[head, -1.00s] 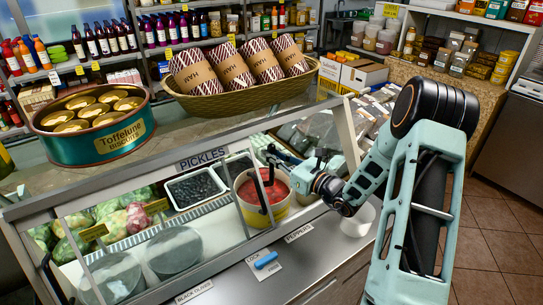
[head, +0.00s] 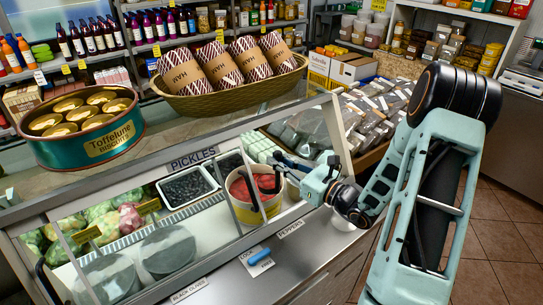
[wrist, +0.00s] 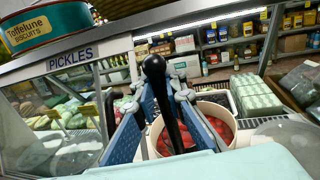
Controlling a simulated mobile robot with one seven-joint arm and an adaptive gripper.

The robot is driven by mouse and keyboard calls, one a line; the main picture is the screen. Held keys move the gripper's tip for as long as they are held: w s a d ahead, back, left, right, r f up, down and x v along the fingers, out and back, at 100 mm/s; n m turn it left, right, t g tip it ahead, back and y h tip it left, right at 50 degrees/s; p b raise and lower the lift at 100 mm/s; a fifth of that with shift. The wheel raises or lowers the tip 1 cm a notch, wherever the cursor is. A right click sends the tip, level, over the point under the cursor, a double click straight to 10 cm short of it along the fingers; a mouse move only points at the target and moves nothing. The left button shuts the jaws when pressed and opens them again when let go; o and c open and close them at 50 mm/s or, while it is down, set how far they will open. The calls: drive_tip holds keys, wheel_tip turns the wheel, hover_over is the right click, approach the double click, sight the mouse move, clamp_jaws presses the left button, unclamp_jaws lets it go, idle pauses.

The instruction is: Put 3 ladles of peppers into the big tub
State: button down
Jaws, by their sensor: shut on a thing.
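My gripper (head: 279,172) is shut on the black handle of the ladle (wrist: 158,85), which stands up between the fingers in the wrist view. It is over the right side of a cream tub of red peppers (head: 243,188), which also shows in the wrist view (wrist: 218,128). The ladle's bowl is hidden, so I cannot tell what it holds.
The glass display case (head: 110,215) stands to the left, with trays of olives (head: 185,188) beside the pepper tub. A basket (head: 228,98) and a biscuit tin (head: 85,145) sit on top. A blue-handled thing (head: 259,256) lies on the front ledge near the label cards.

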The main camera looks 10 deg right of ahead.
drive_tip(key=s+d+r+p, duration=0.1)
drive_tip(key=s+d, duration=0.1)
drive_tip(key=s, duration=0.4)
drive_tip(key=shift+s+d+r, duration=0.25)
drive_tip(key=shift+s+d, duration=0.05)
drive_tip(key=shift+d, duration=0.1)
